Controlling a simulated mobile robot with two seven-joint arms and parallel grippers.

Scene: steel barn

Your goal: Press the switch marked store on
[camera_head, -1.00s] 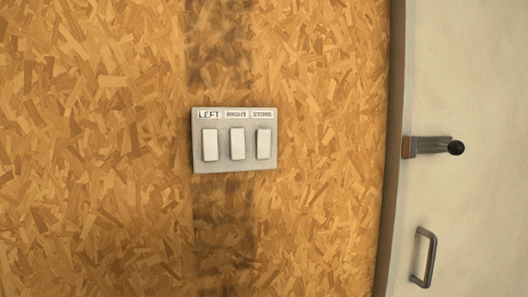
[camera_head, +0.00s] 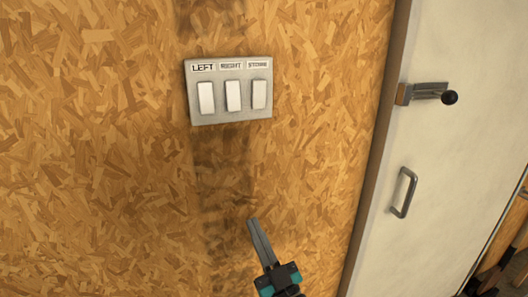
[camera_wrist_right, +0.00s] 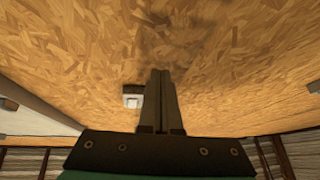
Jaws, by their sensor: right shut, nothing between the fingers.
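A grey switch plate (camera_head: 228,117) is on the wood-chip wall in the head view. It carries three white rockers under the labels LEFT, RIGHT and STORE. The store switch (camera_head: 259,95) is the rightmost. My right gripper (camera_head: 252,222) is shut and empty, below the plate, its fingers pointing up. It does not touch the plate. In the right wrist view the shut fingers (camera_wrist_right: 160,75) point toward the wall, and part of the plate (camera_wrist_right: 131,89) shows left of them, partly hidden by the fingers. My left gripper is not in view.
A pale door (camera_head: 440,150) stands to the right of the wall panel, with a black-knobbed latch (camera_head: 430,93) and a grey pull handle (camera_head: 404,193). The wall (camera_head: 90,180) around the plate is bare.

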